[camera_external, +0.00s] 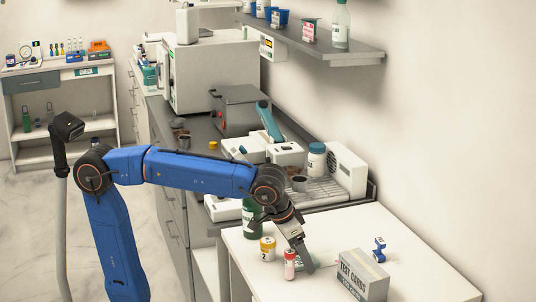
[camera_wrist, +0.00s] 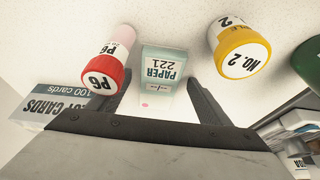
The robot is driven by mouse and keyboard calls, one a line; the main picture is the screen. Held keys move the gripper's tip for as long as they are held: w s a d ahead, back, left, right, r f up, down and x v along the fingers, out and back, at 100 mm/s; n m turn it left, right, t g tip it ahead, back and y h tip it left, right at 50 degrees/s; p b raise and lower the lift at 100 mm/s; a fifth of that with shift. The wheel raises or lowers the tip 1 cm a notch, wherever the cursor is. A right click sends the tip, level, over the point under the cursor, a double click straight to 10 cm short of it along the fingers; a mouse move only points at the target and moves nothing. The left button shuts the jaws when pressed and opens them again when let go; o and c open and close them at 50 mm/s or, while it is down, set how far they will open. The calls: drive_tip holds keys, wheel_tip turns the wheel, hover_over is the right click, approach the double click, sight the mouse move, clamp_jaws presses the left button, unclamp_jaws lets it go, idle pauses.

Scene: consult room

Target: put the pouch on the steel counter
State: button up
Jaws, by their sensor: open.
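The pouch is most likely the pale teal and white packet marked PAPER 221 (camera_wrist: 163,62), lying on the white table (camera_external: 420,278). In the wrist view it lies ahead of and between the fingers of my gripper (camera_wrist: 157,88), which is open and empty. In the outside view my gripper (camera_external: 303,257) points down over the table, and the packet (camera_external: 308,266) is mostly hidden behind it. I cannot tell whether the fingers touch it. The grey-topped counter (camera_external: 197,142), which looks like the steel counter, runs along the wall beyond the table.
A red-capped P6 bottle (camera_external: 290,265) stands close beside the packet. A yellow-capped NO. 2 jar (camera_external: 267,249) and a green bottle (camera_external: 252,220) are nearby. A test cards box (camera_external: 362,276) and a blue item (camera_external: 379,249) are to the right. Appliances crowd the counter; a shelf (camera_external: 335,50) overhangs it.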

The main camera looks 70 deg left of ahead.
idle(0.3)
drive_tip(key=c, duration=1.1)
drive_tip(key=shift+c, duration=0.2)
wheel_tip(320, 180, up, 18)
